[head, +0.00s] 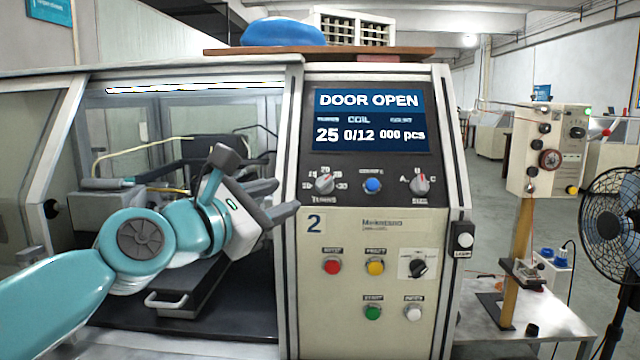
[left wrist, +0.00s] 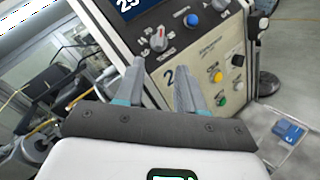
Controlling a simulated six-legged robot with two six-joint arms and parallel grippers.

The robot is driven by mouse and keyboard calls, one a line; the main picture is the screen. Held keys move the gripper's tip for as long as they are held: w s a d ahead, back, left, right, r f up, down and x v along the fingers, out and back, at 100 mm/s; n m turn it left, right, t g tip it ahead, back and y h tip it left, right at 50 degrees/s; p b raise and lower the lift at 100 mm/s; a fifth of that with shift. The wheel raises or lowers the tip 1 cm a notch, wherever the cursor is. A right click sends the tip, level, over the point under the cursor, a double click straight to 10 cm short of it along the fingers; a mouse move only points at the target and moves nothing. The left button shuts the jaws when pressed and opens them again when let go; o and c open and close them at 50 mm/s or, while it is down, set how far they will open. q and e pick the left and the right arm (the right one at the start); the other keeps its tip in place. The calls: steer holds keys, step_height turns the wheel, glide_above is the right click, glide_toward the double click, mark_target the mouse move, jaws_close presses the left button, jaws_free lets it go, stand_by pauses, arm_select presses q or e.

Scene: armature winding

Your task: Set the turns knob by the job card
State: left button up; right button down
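The turns knob (head: 324,184) is a grey dial with a red mark on the machine's front panel, below the screen (head: 370,120). The screen reads DOOR OPEN, 25, 0/12 and 000 pcs. My left gripper (head: 286,196) is open and empty, a little to the left of the turns knob, with its fingers pointing towards the panel. In the left wrist view the turns knob (left wrist: 158,42) shows beyond and between the two spread fingertips (left wrist: 160,62), apart from them. I cannot make out a job card. My right gripper is out of view.
A blue button (head: 372,186) and a size knob (head: 419,185) sit right of the turns knob. Coloured buttons and a black selector (head: 418,268) are below. The frame post (head: 289,150) stands close to the left gripper. A fan (head: 612,215) stands at far right.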

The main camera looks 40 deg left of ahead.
mark_target(321, 183)
arm_select(q)
steer(key=w, duration=1)
steer(key=shift+w+a+p, duration=0.15)
steer(key=shift+p, duration=0.15)
steer(key=shift+w+a, duration=0.15)
steer(key=shift+w, duration=0.2)
steer(key=shift+c, duration=0.3)
jaws_close()
